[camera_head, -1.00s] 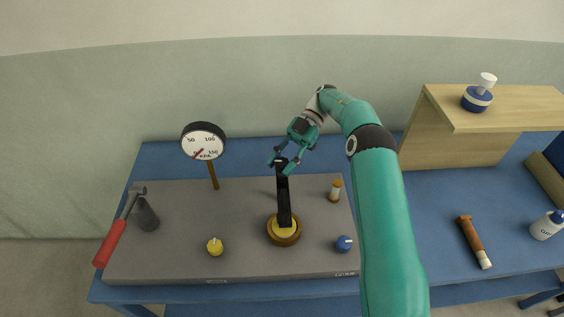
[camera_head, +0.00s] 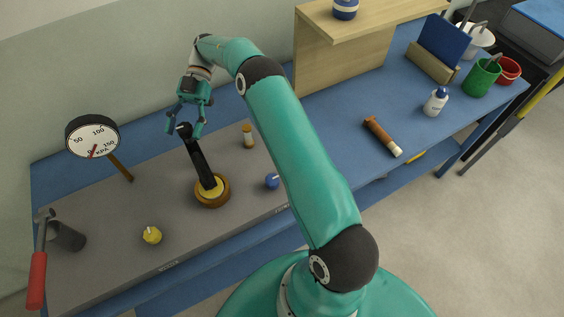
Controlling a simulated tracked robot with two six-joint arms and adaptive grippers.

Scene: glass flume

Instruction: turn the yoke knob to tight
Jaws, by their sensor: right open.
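A black upright post (camera_head: 199,160) stands on a round yellow and brown base (camera_head: 212,195) on the grey board. A small dark knob-like top (camera_head: 184,129) caps the post; I cannot tell whether it is the yoke knob. My right gripper (camera_head: 185,131) is open, pointing down, with its green fingers on either side of the post's top. I cannot tell whether they touch it. A yellow knob (camera_head: 152,236) and a blue knob (camera_head: 272,181), each with a white mark, sit at the board's front. My left gripper is out of view.
A kPa dial gauge (camera_head: 92,137) stands at the back left. A red-handled hammer (camera_head: 37,278) and a dark cylinder (camera_head: 68,236) are at the left. A small brown-capped vial (camera_head: 248,136) stands behind the blue knob. A wooden shelf (camera_head: 345,65) rises at the back right.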

